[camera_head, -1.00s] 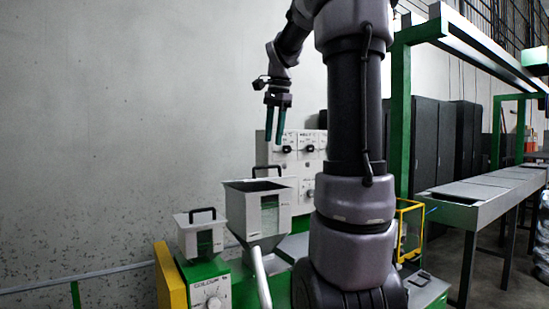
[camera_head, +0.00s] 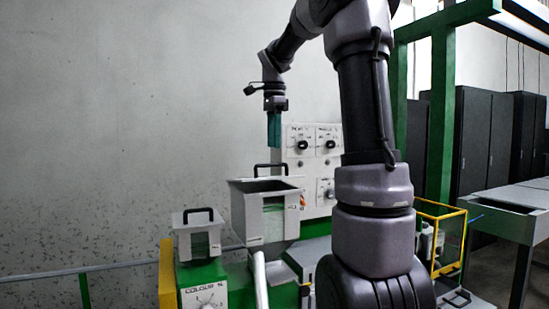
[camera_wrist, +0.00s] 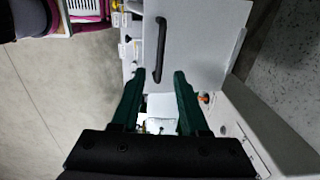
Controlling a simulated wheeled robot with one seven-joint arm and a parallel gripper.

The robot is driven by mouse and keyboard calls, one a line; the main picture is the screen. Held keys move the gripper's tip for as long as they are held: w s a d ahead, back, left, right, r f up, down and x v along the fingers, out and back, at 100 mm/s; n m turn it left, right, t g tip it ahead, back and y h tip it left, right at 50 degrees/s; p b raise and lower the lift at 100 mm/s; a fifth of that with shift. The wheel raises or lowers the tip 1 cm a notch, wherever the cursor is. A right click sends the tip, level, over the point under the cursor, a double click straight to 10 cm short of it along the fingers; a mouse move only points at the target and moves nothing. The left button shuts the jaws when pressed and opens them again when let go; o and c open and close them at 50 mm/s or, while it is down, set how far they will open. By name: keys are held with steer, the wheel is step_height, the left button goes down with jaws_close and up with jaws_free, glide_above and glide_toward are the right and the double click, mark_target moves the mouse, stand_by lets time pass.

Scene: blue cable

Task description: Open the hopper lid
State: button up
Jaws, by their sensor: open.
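The large grey hopper (camera_head: 262,222) stands at the centre of the head view, with a sight window on its front. A black bar handle (camera_head: 270,166) rises at its top. The wrist view shows the pale grey lid panel (camera_wrist: 205,45) with the black handle (camera_wrist: 160,48) running lengthwise. My gripper (camera_head: 274,146) points down just above the handle in the head view. In the wrist view my gripper (camera_wrist: 160,74) is open, its green fingers on either side of the handle's near end. Nothing is held. Whether the fingers touch the handle cannot be told.
A smaller hopper (camera_head: 199,242) with its own black handle stands to the left. A grey control panel (camera_head: 313,160) with knobs stands behind the large hopper. A yellow frame (camera_head: 440,238) and a green post (camera_head: 440,120) are on the right. The wall side at left is clear.

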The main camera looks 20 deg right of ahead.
steer(key=shift+f, duration=2.75)
jaws_close()
